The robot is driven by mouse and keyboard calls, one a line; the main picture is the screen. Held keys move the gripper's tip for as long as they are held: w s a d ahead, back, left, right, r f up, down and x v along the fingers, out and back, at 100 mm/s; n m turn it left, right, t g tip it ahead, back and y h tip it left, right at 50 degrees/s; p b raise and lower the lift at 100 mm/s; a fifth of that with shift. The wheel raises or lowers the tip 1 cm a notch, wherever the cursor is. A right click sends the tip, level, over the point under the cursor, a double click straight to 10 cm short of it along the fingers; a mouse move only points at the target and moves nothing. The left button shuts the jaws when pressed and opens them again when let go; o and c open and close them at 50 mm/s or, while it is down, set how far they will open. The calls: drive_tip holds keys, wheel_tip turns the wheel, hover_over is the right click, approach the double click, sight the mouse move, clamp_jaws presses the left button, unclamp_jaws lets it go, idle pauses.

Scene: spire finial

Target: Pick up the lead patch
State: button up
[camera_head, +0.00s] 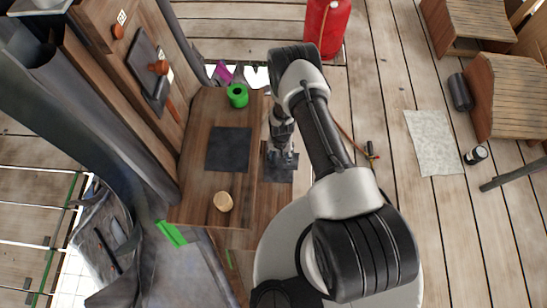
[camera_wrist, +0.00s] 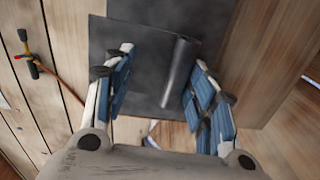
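The lead patch (camera_wrist: 145,40) seems to be the dark grey sheet in front of my gripper in the wrist view, with a raised rolled ridge (camera_wrist: 179,65) across it. In the head view the same dark sheet (camera_head: 281,173) shows partly under my gripper (camera_head: 283,157), at the right side of the wooden bench. In the wrist view my gripper (camera_wrist: 160,62) is open. Its two blue-padded fingers stand on either side of the ridge with gaps to it. Whether the fingertips touch the sheet cannot be told.
Another dark square (camera_head: 228,149) lies on the bench (camera_head: 197,210), with a green roll (camera_head: 237,95) above it and a round wooden piece (camera_head: 223,201) below it. A wooden wall with hung tools stands at left. A red cylinder (camera_head: 328,25) stands behind. Plank floor lies right.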

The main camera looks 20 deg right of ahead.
drive_tip(key=shift+s, duration=0.1)
clamp_jaws()
idle(0.3)
